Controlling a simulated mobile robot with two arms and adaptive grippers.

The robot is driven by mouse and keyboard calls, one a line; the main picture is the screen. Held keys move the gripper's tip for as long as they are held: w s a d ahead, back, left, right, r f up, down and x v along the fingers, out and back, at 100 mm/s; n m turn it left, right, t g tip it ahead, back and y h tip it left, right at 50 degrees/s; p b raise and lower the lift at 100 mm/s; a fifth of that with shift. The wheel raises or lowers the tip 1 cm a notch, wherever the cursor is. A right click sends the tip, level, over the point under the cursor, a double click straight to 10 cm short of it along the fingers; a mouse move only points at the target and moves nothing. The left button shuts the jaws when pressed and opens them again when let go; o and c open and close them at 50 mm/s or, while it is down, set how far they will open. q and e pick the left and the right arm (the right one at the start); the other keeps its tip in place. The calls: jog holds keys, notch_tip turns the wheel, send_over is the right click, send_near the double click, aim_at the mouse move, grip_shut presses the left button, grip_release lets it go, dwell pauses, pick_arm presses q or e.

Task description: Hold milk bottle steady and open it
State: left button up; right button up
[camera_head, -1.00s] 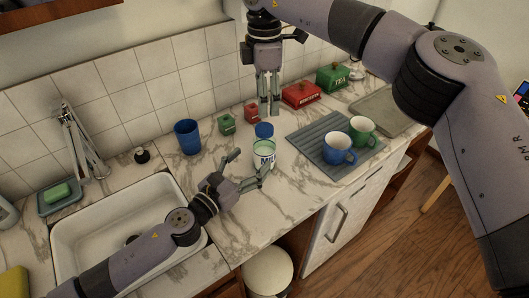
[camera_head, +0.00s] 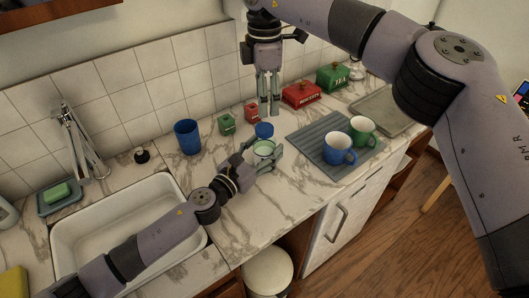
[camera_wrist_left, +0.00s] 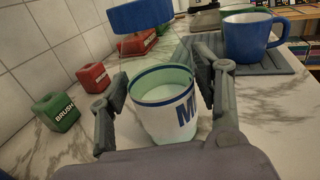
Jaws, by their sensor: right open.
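The milk bottle (camera_head: 264,149) stands upright on the marble counter, with a white lower part and "MI" lettering. In the left wrist view, the bottle (camera_wrist_left: 160,115) stands between the fingers. Its blue cap (camera_head: 264,130) shows above the white part, with a faint clear section between; the cap (camera_wrist_left: 140,15) is partly cut off in the wrist view. My left gripper (camera_head: 262,160) has one finger on each side of the bottle, with narrow gaps seeming to remain; contact is hard to tell. My right gripper (camera_head: 269,110) points down, open and empty, above and behind the cap in the picture.
A blue cup (camera_head: 187,137) and small green (camera_head: 226,123) and red (camera_head: 251,113) boxes stand behind left. A grey mat (camera_head: 312,147) with blue (camera_head: 338,150) and green (camera_head: 362,131) mugs lies right. The sink (camera_head: 75,240) is at left. Counter in front is clear.

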aim_at(264, 127)
pick_arm(q)
grip_shut()
pick_arm(e)
jog(key=m, duration=0.4)
jog(key=shift+f, duration=4)
jog(key=shift+c, duration=0.5)
